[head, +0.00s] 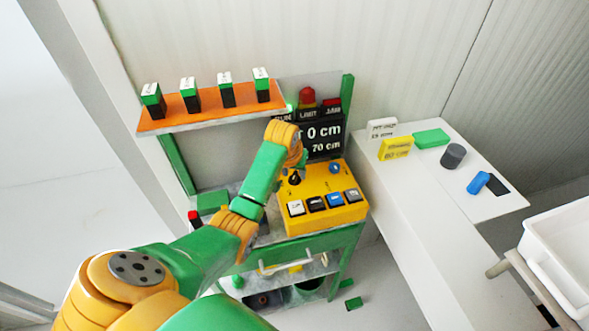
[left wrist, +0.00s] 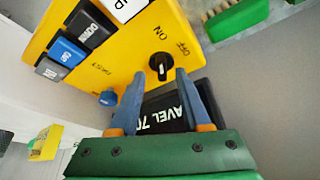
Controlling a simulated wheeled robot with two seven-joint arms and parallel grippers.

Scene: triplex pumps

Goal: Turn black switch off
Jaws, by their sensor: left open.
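The black switch (left wrist: 159,62) is a small round knob with a white mark, on the yellow control panel (left wrist: 110,55). The words ON and OFF are printed beside it; I cannot tell surely which one its mark points at. In the head view the switch (head: 294,179) shows just below my left gripper (head: 298,167). In the left wrist view my left gripper (left wrist: 160,74) has its two blue-grey fingers apart, with the switch appearing between the tips. No contact can be made out. My right gripper is not in view.
A blue knob (head: 335,168) and several labelled push buttons (head: 316,203) are on the same panel. A dark display (head: 322,136) stands behind it. An orange shelf (head: 205,116) with several green-topped blocks hangs above. A white table (head: 425,215) stands at the right.

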